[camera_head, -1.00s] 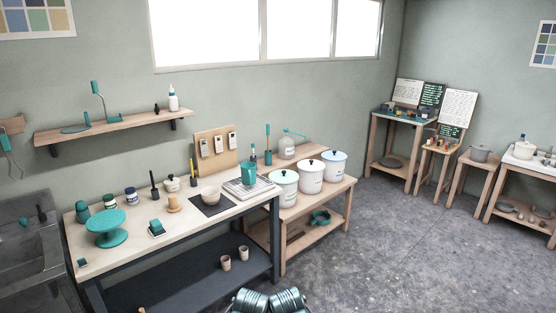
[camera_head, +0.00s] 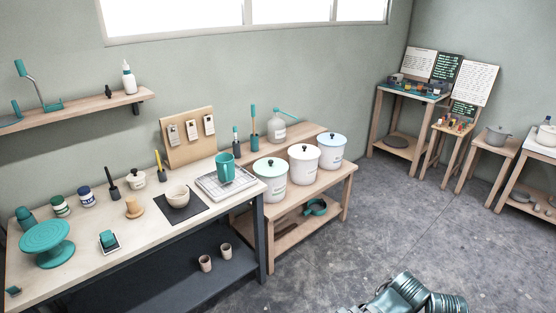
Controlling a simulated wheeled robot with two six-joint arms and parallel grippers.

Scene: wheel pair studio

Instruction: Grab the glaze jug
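A teal jug (camera_head: 227,168), which looks like the glaze jug, stands upright on a white gridded tray (camera_head: 205,186) near the right end of the long work table (camera_head: 90,270). Nothing of mine touches it. My metallic arm links show only at the bottom edge, right of the middle, over the floor and well apart from the jug. Neither gripper's fingers are in the picture.
White lidded buckets (camera_head: 304,164) stand on a lower wooden bench (camera_head: 333,181) right of the jug. A bowl (camera_head: 177,196) on a dark mat and a teal turntable (camera_head: 47,243) stand left of it. Grey floor (camera_head: 370,230) is open at right.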

